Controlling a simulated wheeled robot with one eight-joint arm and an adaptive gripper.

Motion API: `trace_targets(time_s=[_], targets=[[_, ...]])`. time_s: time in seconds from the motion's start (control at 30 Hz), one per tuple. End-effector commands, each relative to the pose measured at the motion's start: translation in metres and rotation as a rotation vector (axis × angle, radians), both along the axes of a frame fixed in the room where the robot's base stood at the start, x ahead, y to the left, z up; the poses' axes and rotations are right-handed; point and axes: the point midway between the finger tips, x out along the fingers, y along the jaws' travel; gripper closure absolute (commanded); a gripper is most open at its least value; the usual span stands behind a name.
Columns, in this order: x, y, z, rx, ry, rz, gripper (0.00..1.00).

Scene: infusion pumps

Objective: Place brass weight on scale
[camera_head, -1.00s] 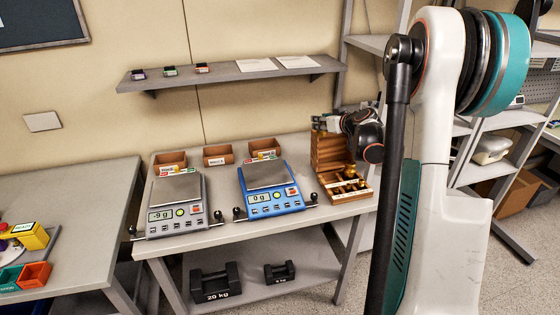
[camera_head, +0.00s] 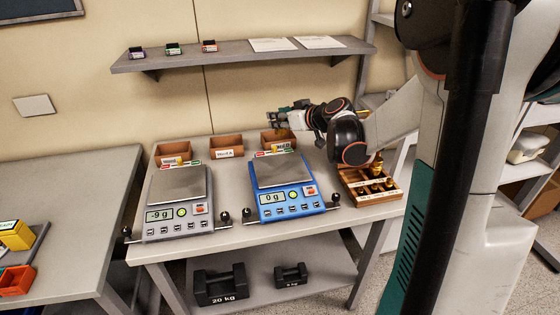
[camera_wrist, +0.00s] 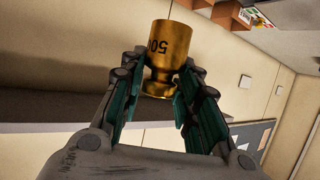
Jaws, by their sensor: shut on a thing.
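My gripper (camera_head: 280,117) is raised above the back right of the bench, behind the blue scale. The wrist view shows it shut on a brass weight (camera_wrist: 171,42), gripped around its narrow lower part, with partly visible digits "50" on its side. The weight is hard to make out in the head view. The blue scale (camera_head: 281,172) has an empty steel pan and its display reads 0 g. The grey scale (camera_head: 178,184), left of it, has an empty pan and reads -9 g.
A wooden weight box (camera_head: 352,186) holding several brass weights stands right of the blue scale, partly behind my arm. Small brown bins (camera_head: 227,147) line the bench's back. A wall shelf (camera_head: 233,57) runs above. Black weights (camera_head: 220,287) lie on the lower shelf.

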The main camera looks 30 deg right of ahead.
Motion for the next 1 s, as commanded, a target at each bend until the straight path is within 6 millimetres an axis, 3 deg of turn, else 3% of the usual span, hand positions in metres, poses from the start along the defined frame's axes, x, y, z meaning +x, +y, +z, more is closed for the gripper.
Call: trace_targets(time_s=[0.1, 0.33, 0.67, 0.9, 1.0], targets=[[0.000, 0.000, -0.033, 0.001, -0.001, -0.001, 1.00], [0.000, -0.001, -0.081, 0.001, -0.001, -0.001, 1.00], [0.000, -0.001, -0.103, 0.001, -0.001, -0.001, 1.00], [0.001, -0.001, -0.137, 0.001, -0.001, -0.001, 1.00], [0.000, 0.000, -0.141, 0.001, -0.001, -0.001, 1.00]])
